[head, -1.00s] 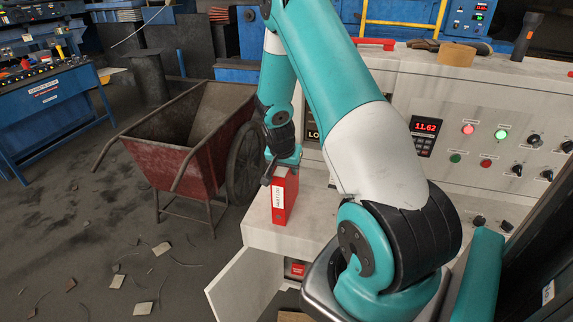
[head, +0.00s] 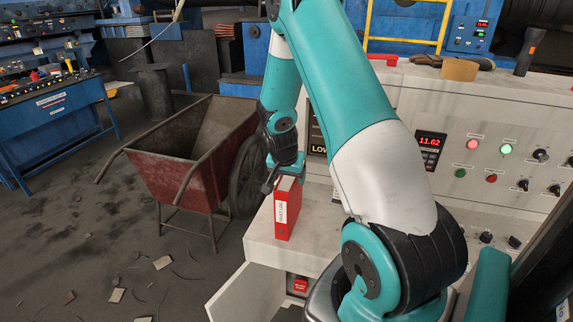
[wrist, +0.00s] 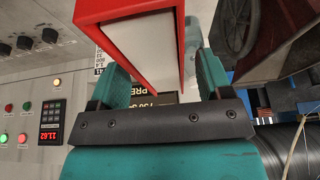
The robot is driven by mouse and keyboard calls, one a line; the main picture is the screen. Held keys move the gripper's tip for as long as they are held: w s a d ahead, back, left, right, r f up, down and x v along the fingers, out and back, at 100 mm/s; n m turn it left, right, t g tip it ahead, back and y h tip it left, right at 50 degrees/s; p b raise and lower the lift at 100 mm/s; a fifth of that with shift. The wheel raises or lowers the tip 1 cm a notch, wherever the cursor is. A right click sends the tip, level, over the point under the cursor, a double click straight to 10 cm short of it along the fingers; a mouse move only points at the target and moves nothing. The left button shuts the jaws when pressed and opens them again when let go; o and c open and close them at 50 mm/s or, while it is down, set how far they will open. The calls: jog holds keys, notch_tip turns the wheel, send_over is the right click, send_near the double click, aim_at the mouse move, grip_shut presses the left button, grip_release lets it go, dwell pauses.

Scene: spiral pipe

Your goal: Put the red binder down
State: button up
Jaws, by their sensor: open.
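The red binder (head: 288,212) stands upright on the light grey ledge (head: 262,240) of the control console, its white spine label facing me. My gripper (head: 280,176) is at the binder's top edge, pointing down. Its jaws are open. In the wrist view the binder (wrist: 140,22) shows its red cover and white pages close in front of my gripper (wrist: 160,75), with a green finger on either side. The narrow view does not show clearly whether either finger touches it.
A red wheelbarrow (head: 185,160) stands left of the ledge, its dark wheel close to my gripper. The console panel (head: 480,140) with knobs and lights rises behind. An open cabinet door (head: 243,295) hangs below the ledge.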

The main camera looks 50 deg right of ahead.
jog(key=b+v, duration=0.1)
jog(key=v, duration=0.8)
jog(key=shift+s+a+r+b, duration=0.1)
jog(key=shift+a+b, duration=0.05)
jog(key=shift+b, duration=0.2)
jog(key=s+a+r+n+t+y, duration=0.1)
jog(key=a+r+n+y, duration=0.3)
jog(key=a, duration=0.7)
jog(key=s+a+r+n, duration=0.15)
jog(key=a+n, duration=0.35)
jog(key=a, duration=0.5)
jog(key=s+a+r+n+g+y, duration=0.1)
jog(key=s+a+r+n+y, duration=0.1)
jog(key=s+a+n, duration=0.4)
jog(key=s+a+r+n+g+y, duration=0.1)
jog(key=s+a+r+n, duration=0.3)
jog(key=s+a, duration=0.5)
jog(key=shift+s+a+n+g+y, duration=0.3)
jog(key=shift+s+n+y, duration=0.25)
jog(key=shift+n, duration=0.35)
